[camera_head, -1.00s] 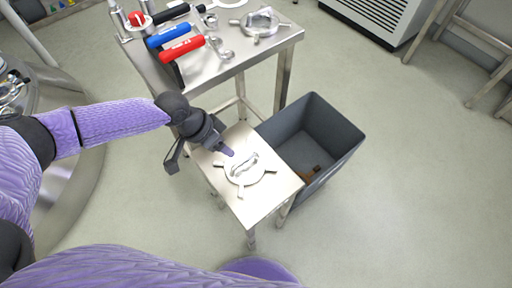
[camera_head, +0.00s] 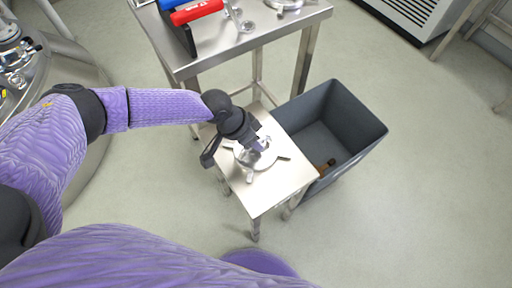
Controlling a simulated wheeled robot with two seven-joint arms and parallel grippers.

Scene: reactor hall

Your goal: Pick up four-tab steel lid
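The steel lid (camera_head: 268,159) lies flat on the small steel table (camera_head: 264,194). It is a shiny ring shape with tabs sticking outward and a raised handle-like part in its middle. My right gripper is not in view.
A grey open bin (camera_head: 340,136) stands right of the small table, with a small brown item (camera_head: 327,164) inside. A taller steel table (camera_head: 235,55) behind holds a red-handled tool (camera_head: 196,12), a blue one and steel parts. The floor at right is clear.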

